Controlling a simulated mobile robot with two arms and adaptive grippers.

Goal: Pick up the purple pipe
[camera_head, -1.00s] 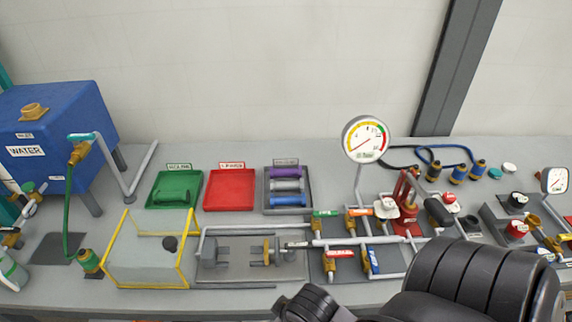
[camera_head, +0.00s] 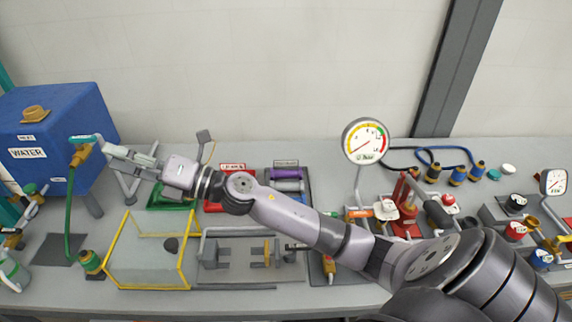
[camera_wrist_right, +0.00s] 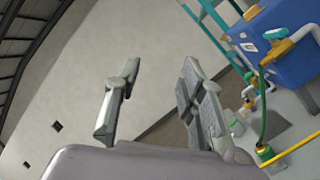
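The purple pipe (camera_head: 288,174) lies at the back of the grey tray (camera_head: 309,192) in the head view, beside a grey pipe and a blue one. My right arm reaches across the bench to the left and hides part of this tray. My right gripper (camera_head: 130,158) is in front of the blue water tank, well left of the purple pipe. In the right wrist view my right gripper (camera_wrist_right: 158,85) is open, with nothing between its fingers. The purple pipe is not in the wrist view. My left gripper is in neither view.
The green tray (camera_head: 160,207) and red tray (camera_head: 213,207) are partly hidden under my right arm. A pressure gauge (camera_head: 366,141) stands right of the grey tray. The water tank (camera_head: 50,135) and green hose (camera_head: 69,215) are near my right gripper. A yellow-edged clear box (camera_head: 150,287) stands in front.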

